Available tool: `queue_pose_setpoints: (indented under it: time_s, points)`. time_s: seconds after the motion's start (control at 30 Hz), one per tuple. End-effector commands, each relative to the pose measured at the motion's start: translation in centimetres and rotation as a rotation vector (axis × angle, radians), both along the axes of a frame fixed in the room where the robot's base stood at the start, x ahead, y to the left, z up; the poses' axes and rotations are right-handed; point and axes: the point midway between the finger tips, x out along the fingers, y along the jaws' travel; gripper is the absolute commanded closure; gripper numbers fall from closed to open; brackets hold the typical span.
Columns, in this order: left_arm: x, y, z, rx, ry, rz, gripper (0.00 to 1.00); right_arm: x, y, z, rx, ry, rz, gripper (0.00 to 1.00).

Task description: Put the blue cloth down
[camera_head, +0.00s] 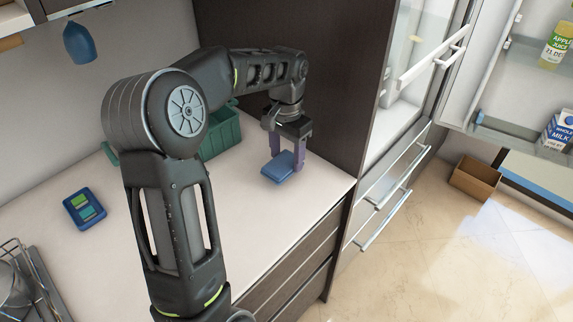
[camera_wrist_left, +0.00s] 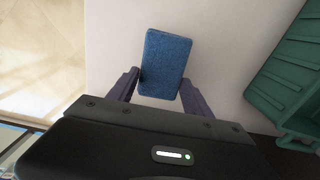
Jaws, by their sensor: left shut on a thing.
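The blue cloth (camera_head: 279,168) is a small, thick, folded blue pad. My left gripper (camera_head: 289,160) points down over the right part of the counter (camera_head: 250,205), with its purple fingers at the cloth. In the left wrist view the cloth (camera_wrist_left: 165,62) sits between the two fingertips (camera_wrist_left: 160,88), and the gripper is shut on it. The cloth is at or just above the counter top; I cannot tell whether it touches. My right gripper is not in view.
A green crate (camera_head: 222,135) stands behind my left arm, and it also shows in the left wrist view (camera_wrist_left: 283,85). A blue tray with green pieces (camera_head: 84,209) lies on the left. A wire rack (camera_head: 30,275) is at lower left. The open fridge (camera_head: 415,60) stands at right.

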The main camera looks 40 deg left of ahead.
Motion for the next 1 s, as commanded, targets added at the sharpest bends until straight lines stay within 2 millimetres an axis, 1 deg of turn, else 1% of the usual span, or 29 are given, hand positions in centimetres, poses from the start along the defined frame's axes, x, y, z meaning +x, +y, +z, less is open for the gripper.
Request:
queue_pose_setpoints:
  time_s: [0.23, 0.5, 0.9, 0.93, 1.0]
  points:
    - [0.0, 0.0, -0.2, -0.001, 0.001, 0.001, 0.87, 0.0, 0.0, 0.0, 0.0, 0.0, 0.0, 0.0]
    - [-0.1, -0.1, -3.5, -0.002, 0.002, 0.001, 0.87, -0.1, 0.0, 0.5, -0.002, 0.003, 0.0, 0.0]
    - [0.0, 0.0, -4.1, -0.001, -0.001, 0.001, 0.87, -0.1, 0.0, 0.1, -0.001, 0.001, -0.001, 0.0]
    - [0.0, 0.0, -4.1, -0.001, -0.001, 0.001, 0.41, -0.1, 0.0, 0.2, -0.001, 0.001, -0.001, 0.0]
    - [0.0, 0.0, -4.0, -0.001, -0.001, 0.001, 0.35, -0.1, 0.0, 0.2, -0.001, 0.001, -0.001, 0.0]
